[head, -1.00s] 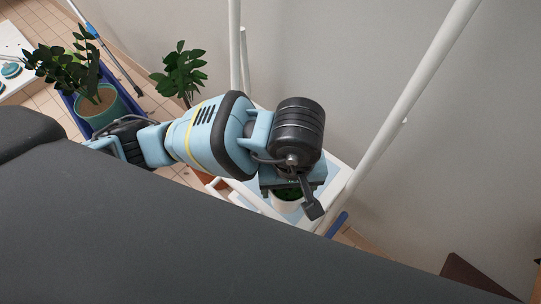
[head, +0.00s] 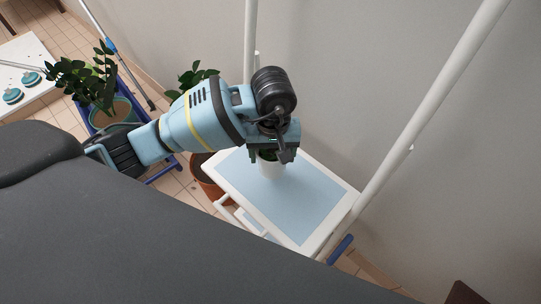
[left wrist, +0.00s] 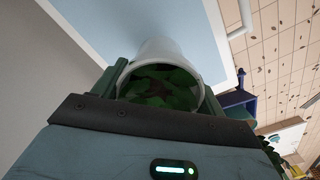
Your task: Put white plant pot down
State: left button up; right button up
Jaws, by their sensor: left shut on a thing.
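The white plant pot (head: 270,170) with green leaves is at my left gripper (head: 273,154) in the head view, over the far left part of a blue-topped white shelf (head: 305,205). In the left wrist view the pot (left wrist: 160,50) and its leaves (left wrist: 160,88) show between the fingers of my left gripper (left wrist: 160,95). The gripper is shut on the pot. I cannot tell whether the pot's base touches the shelf top. The gripper covers much of the plant in the head view. My right gripper is out of view.
White posts (head: 430,95) rise beside the shelf, close to the wall. A terracotta pot (head: 207,178) stands on the tiled floor left of the shelf. A green-potted plant (head: 112,112) is farther left. The right and near parts of the shelf top are clear.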

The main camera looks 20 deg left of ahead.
pick_arm(q)
jog(key=shift+w+a, duration=0.2)
jog(key=f, duration=0.3)
jog(key=shift+w+a, duration=0.25)
jog(key=shift+f, duration=0.3)
jog(key=shift+f, duration=0.25)
jog(key=o, duration=1.2)
